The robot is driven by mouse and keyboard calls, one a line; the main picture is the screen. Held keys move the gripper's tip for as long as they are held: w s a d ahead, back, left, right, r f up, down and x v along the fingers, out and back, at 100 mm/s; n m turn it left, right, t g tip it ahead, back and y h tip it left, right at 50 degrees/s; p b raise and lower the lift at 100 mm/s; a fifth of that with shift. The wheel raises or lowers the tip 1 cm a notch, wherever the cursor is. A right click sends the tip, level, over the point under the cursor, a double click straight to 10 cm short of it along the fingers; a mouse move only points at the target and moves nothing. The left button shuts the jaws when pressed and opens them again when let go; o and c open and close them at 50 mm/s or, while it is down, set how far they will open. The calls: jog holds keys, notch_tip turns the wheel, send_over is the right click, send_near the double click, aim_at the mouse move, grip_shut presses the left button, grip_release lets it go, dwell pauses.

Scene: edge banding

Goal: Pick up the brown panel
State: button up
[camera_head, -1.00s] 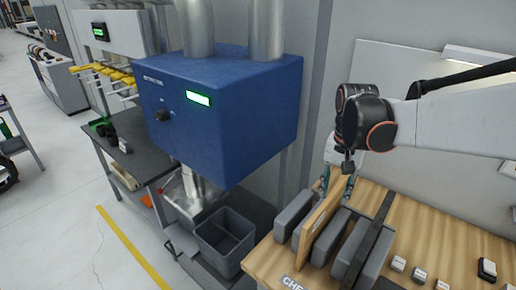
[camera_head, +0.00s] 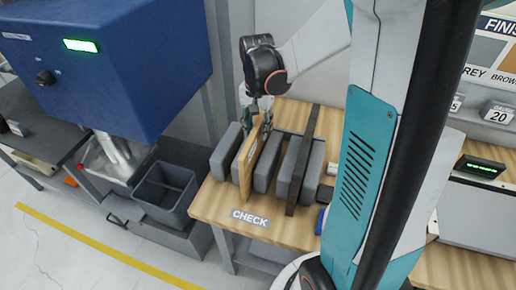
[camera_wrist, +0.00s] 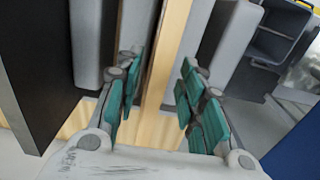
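The brown panel (camera_head: 249,160) is a thin wood-toned board standing on edge between grey blocks on the wooden bench. In the wrist view its pale edge (camera_wrist: 166,55) runs between my fingers. My gripper (camera_head: 262,122) points down at the panel's upper far part. In the wrist view my gripper (camera_wrist: 160,105) has its teal finger pads on either side of the panel. Gaps show between the pads and the panel, so it looks open around it.
Grey blocks (camera_head: 226,150) stand close on both sides of the panel. A very dark panel (camera_head: 302,160) stands farther right. A CHECK label (camera_head: 250,217) is on the bench front. A blue extractor box (camera_head: 120,60) and a grey bin (camera_head: 165,190) are at left.

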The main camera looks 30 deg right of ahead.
aim_at(259, 136)
jog(key=f, duration=0.2)
jog(key=f+b, duration=0.1)
jog(key=f, duration=0.1)
jog(key=shift+s+d+f, duration=0.1)
jog(key=shift+d, duration=0.1)
jog(key=shift+c, duration=0.6)
grip_shut()
